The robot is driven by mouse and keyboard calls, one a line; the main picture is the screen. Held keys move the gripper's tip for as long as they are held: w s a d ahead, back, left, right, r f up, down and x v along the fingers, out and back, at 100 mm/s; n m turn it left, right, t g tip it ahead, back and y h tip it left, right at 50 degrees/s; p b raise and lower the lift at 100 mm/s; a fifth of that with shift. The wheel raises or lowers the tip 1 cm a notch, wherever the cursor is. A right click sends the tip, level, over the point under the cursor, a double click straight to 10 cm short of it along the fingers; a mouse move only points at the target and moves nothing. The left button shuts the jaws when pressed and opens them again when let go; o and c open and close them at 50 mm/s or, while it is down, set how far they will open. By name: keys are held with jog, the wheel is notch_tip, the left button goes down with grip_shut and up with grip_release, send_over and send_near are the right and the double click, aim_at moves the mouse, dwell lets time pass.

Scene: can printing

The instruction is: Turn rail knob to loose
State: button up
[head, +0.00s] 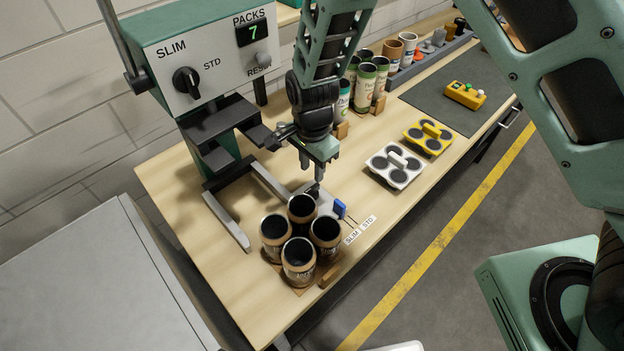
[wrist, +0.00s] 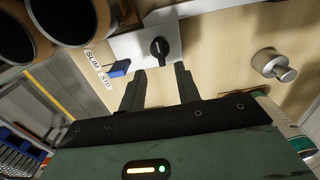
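The rail knob (wrist: 160,48) is a small black knob with a pale pointer line, on a grey metal plate (wrist: 140,45) in the wrist view. A blue block (wrist: 119,68) sits at the plate's edge, next to the SLIM | STD label (wrist: 97,68). The blue block also shows in the head view (head: 339,208). My gripper (wrist: 160,73) is open and empty. Its two fingers are spread below the knob in the wrist view, and I see no contact. In the head view my gripper (head: 316,172) points down over the plate and partly hides the knob. No loose mark is readable.
Several dark cans (head: 298,255) stand close in front of the plate. The green machine (head: 205,60) with its own black selector stands behind left. A silver knob (wrist: 275,65) shows right in the wrist view. White (head: 395,167) and yellow (head: 428,138) carriers lie to the right.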

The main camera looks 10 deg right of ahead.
aim_at(312, 188)
notch_tip(312, 188, down, 7)
jog(key=shift+r+p, duration=0.1)
jog(key=shift+p, duration=0.7)
jog(key=shift+c, duration=0.3)
grip_shut()
